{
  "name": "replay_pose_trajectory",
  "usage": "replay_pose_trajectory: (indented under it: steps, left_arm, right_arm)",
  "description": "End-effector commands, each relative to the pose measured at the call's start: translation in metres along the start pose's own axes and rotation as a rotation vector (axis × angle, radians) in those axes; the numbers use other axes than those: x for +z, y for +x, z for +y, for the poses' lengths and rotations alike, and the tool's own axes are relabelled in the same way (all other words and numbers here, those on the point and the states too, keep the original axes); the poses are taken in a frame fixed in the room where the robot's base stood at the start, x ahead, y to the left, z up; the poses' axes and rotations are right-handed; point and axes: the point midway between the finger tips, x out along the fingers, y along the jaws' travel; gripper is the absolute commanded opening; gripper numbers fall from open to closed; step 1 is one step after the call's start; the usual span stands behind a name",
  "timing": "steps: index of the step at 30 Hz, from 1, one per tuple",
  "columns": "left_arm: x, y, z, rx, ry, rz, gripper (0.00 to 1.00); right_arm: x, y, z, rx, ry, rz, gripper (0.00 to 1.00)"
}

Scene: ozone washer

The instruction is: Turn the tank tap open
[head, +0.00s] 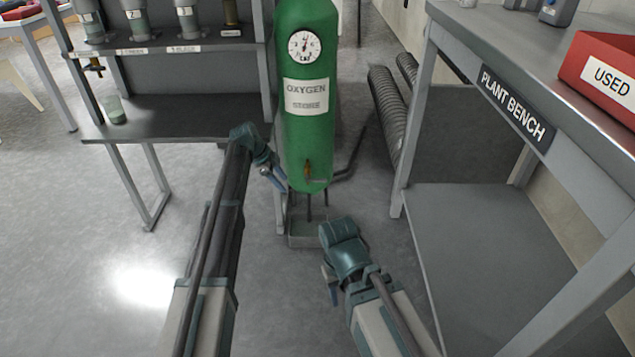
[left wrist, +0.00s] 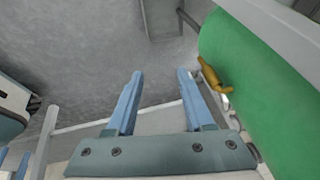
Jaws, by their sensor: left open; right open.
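The green oxygen tank (head: 306,125) stands upright in the middle of the head view, with a gauge and an "OXYGEN STORE" label. Its brass tank tap (head: 308,170) is low on the front. In the left wrist view the tap (left wrist: 213,75) lies just right of the right finger, outside the jaws, against the tank (left wrist: 265,65). My left gripper (head: 273,179) is at the tank's lower left side; its two blue fingers (left wrist: 160,74) are open and empty. I cannot tell whether a finger touches the tap. My right gripper (head: 329,286) is open, low in front of the tank.
A grey tray (head: 305,241) stands on the floor under the tank. The plant bench (head: 512,108) with a red "USED" bin (head: 605,75) is at the right. A shelf unit (head: 175,118) is at the left. Ribbed grey cylinders (head: 388,112) stand behind, right of the tank.

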Motion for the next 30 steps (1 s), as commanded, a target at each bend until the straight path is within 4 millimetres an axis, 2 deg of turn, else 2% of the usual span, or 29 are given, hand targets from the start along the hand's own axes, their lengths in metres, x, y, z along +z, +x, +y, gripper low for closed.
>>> replay_pose_trajectory:
  steps: [7, 22, 24, 30]
  left_arm:
    - [-0.017, 0.008, -0.010, 0.000, 0.000, 0.000, 0.53]
    - [-0.098, 0.051, -0.052, 0.001, 0.000, 0.000, 0.53]
    - [-0.095, 0.064, -0.050, 0.001, -0.003, -0.001, 0.53]
    - [-0.096, 0.078, -0.050, 0.001, -0.002, -0.001, 0.53]
  right_arm:
    - [0.000, -0.001, 0.000, 0.000, 0.000, 0.000, 0.50]
    - [0.000, -0.001, 0.000, 0.000, 0.000, 0.000, 0.50]
    - [-0.001, 0.012, -0.001, 0.000, 0.000, 0.000, 0.50]
    - [-0.002, 0.024, -0.002, 0.000, 0.000, 0.001, 0.50]
